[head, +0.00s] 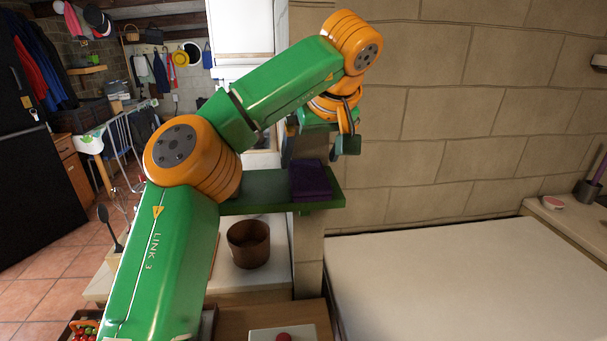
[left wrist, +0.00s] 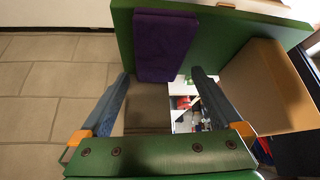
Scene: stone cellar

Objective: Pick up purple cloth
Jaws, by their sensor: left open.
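The purple cloth (head: 311,180) lies folded on the green shelf (head: 262,190), near the shelf's right end. In the left wrist view the cloth (left wrist: 164,45) hangs a little past the shelf edge, at the upper middle. My left gripper (head: 345,147) is above and slightly right of the cloth in the head view, apart from it. Its two fingers (left wrist: 160,76) are spread in the left wrist view with nothing between them, and the cloth is beyond the tips. My right gripper is not in view.
A brown pot (head: 249,244) stands on a white surface below the shelf. A stone wall (head: 440,110) rises behind and to the right. A wide pale surface (head: 460,285) at lower right is clear. A small round item (head: 553,202) sits on the ledge at far right.

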